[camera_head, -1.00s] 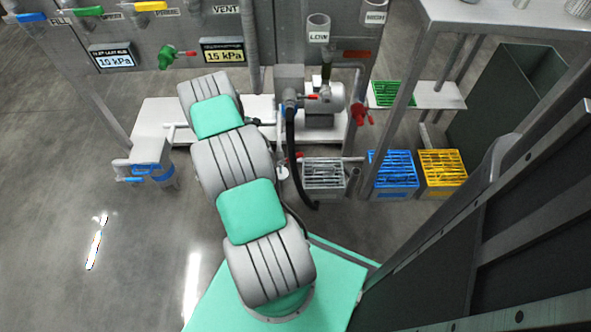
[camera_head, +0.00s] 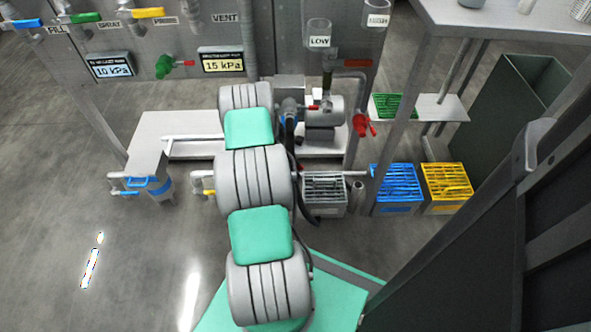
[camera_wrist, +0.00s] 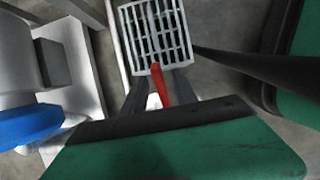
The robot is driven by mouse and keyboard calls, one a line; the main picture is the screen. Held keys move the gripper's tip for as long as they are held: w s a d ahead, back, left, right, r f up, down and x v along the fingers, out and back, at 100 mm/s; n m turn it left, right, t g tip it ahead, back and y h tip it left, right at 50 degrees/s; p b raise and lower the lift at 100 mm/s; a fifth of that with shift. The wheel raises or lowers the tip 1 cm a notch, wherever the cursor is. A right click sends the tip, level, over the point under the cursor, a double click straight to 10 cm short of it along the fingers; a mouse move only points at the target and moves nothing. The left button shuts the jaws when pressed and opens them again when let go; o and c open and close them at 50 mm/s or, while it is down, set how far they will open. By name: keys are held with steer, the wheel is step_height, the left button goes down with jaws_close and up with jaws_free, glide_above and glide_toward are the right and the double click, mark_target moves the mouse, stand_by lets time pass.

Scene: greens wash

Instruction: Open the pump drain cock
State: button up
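A red lever (camera_wrist: 161,86) stands in front of a grey grated basket in the wrist view; I take it as the drain cock's handle, though no label shows. My gripper (camera_wrist: 158,92) has its dark fingers apart on either side of the lever; I cannot tell whether they touch it. In the head view my arm hides the gripper and this lever. The pump (camera_head: 322,112) stands on a pale plinth behind the arm.
The grey grated basket (camera_head: 325,187) also shows in the wrist view (camera_wrist: 155,38). Blue (camera_head: 397,184) and yellow (camera_head: 446,182) crates stand to its right. A red valve (camera_head: 361,125) hangs beside the pump. A dark hose (camera_wrist: 250,66) runs close right in the wrist view.

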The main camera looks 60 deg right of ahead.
steer(key=shift+c, duration=0.4)
jaws_close()
stand_by(0.9)
